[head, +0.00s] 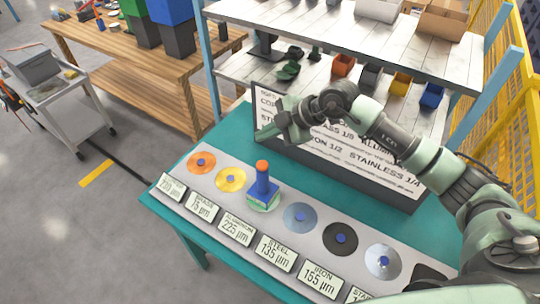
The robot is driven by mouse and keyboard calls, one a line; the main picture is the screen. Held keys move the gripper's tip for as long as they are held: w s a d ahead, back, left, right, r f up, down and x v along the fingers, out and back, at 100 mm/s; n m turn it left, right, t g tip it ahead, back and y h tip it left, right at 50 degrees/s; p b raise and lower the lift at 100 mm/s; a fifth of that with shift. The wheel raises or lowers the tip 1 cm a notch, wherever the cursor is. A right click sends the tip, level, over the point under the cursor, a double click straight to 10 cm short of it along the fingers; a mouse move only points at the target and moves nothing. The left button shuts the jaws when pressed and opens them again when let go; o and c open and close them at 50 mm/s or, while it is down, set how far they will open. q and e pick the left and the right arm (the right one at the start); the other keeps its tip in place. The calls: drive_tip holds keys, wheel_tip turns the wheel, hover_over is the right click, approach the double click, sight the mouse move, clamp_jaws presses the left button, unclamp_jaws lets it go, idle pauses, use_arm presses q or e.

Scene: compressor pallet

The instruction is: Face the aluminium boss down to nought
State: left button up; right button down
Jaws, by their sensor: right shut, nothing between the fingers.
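A row of round metal bosses lies on a grey strip on the teal bench, each with a label in front. The aluminium boss (262,208) is third from the left, behind the label reading "ALUMINIUM 225 µm" (237,229). A blue tool (263,186) with an upright handle and orange top stands on it and hides most of it. My right gripper (264,134) is shut and empty, above and behind the tool, in front of the sign board, apart from the tool. My left gripper is not in view.
Orange (201,162) and yellow (231,179) bosses lie left of the tool; steel (300,217), iron (340,239) and stainless (383,261) bosses lie right. A sign board (360,165), partly hidden by my arm, stands behind, with shelves (290,92) beyond.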

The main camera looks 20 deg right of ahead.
drive_tip(key=shift+w+d, duration=0.1)
idle(0.3)
drive_tip(key=b, duration=0.6)
hover_over(266, 165)
wheel_tip(266, 165, down, 7)
drive_tip(key=shift+r, duration=0.2)
wheel_tip(266, 165, down, 2)
drive_tip(key=shift+b, duration=0.6)
drive_tip(key=shift+f, duration=0.15)
idle(0.9)
drive_tip(key=shift+f, duration=0.3)
